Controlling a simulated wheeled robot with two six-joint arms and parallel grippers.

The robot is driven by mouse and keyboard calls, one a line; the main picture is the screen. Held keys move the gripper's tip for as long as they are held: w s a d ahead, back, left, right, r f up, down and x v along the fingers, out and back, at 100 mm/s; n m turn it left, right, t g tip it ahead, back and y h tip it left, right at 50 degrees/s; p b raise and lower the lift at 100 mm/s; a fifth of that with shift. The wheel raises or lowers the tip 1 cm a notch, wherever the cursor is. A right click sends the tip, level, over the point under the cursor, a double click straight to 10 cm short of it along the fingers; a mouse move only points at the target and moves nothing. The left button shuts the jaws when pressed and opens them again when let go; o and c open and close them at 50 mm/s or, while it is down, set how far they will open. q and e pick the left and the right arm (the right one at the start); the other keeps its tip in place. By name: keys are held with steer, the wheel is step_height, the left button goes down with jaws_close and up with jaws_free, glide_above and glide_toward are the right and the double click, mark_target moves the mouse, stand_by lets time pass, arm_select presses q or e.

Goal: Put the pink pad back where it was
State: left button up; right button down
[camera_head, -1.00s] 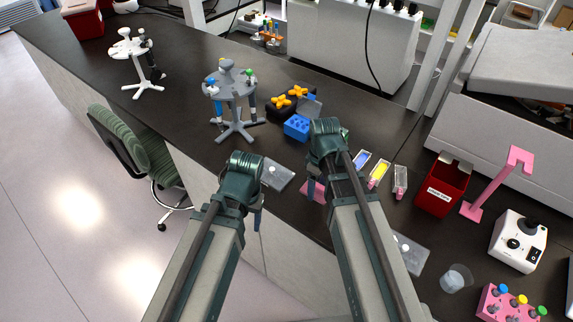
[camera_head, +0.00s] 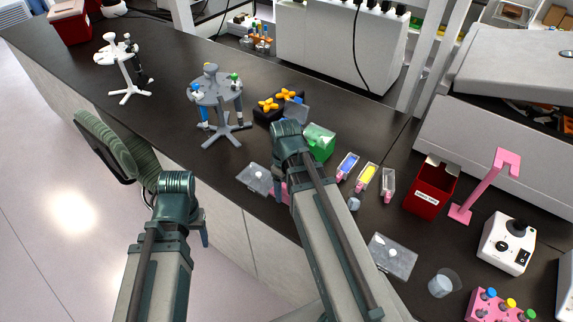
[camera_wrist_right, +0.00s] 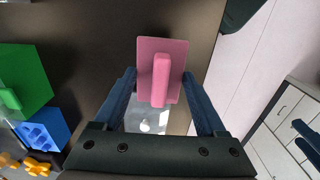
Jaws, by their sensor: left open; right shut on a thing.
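The pink pad (camera_wrist_right: 173,85) is a flat pink plate with a raised pink bar, seen in the right wrist view between the fingers of my right gripper (camera_wrist_right: 160,82). My right gripper is shut on it and holds it over the front part of the dark bench. In the head view, only a small pink part of the pad (camera_head: 285,195) shows beside my right arm, which hides the rest. My left gripper (camera_head: 204,236) is open and empty, off the bench's front edge, mostly hidden behind its own wrist.
A clear-lidded plate (camera_head: 255,178) lies left of the pad. A green box (camera_head: 320,140) and a grey pipette stand (camera_head: 216,95) stand behind. Small blue and yellow trays (camera_head: 366,177), a red bin (camera_head: 431,188) and a pink stand (camera_head: 484,187) are to the right. A green chair (camera_head: 105,145) stands by the bench.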

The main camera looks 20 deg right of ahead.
steer(key=w+d, duration=0.2)
steer(key=w, duration=0.2)
steer(key=w+d+f, duration=0.1)
steer(key=w+d, duration=0.1)
steer(key=w, duration=0.2)
steer(key=w+d+b, duration=0.1)
steer(key=w+d, duration=0.1)
steer(key=w, duration=0.2)
steer(key=shift+w+d+f, duration=0.1)
steer(key=shift+d+f, duration=0.05)
steer(key=shift+d, duration=0.15)
steer(key=f+b, duration=0.4)
steer(key=shift+w+d, duration=0.2)
steer(key=shift+w, duration=0.2)
steer(key=shift+r, duration=0.2)
steer(key=shift+f, duration=0.15)
jaws_free()
